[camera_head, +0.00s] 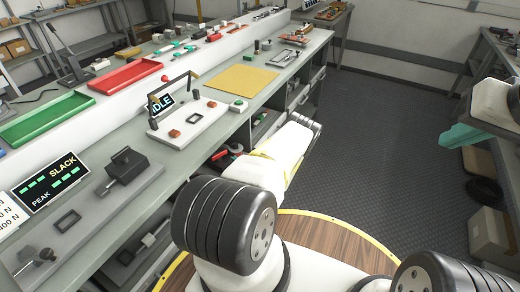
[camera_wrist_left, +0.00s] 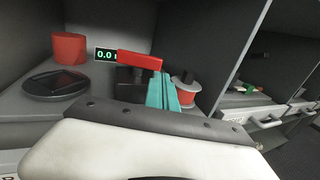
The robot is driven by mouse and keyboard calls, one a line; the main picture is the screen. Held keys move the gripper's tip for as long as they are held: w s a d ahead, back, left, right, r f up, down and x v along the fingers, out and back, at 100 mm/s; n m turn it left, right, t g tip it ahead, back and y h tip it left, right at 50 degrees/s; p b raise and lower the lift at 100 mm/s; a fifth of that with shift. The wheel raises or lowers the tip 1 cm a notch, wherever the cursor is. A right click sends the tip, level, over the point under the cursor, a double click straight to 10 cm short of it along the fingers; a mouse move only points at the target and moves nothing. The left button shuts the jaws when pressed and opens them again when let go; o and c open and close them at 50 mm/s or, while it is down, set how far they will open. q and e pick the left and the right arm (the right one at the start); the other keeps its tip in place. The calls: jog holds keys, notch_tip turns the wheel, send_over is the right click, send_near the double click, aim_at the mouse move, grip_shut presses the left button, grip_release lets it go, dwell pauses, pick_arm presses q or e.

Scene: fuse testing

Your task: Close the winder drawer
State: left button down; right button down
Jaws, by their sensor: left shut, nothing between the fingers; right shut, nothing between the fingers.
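In the left wrist view, a compartment under the bench holds a winder-like unit with a red top bar (camera_wrist_left: 139,60), a black body and a small green-digit display (camera_wrist_left: 105,55). A red and white spool (camera_wrist_left: 186,88) is beside it. They stand on a grey surface (camera_wrist_left: 25,103), perhaps the drawer; how far out it is I cannot tell. My left gripper's teal fingers (camera_wrist_left: 162,92) are shut and empty, in front of the unit and left of the spool; contact is unclear. In the head view my left forearm mostly hides this area. My right gripper (camera_head: 460,137) is shut at the right, away from the bench.
A red cylinder (camera_wrist_left: 69,48) and a black disc (camera_wrist_left: 55,85) are at the compartment's left. White-fronted drawers (camera_wrist_left: 254,115) show at right. The bench top (camera_head: 290,72) carries a yellow mat (camera_head: 239,78) and test fixtures. The floor (camera_head: 370,135) right of the bench is clear.

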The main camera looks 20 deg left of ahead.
pick_arm(q)
jog(key=shift+x, duration=2.05)
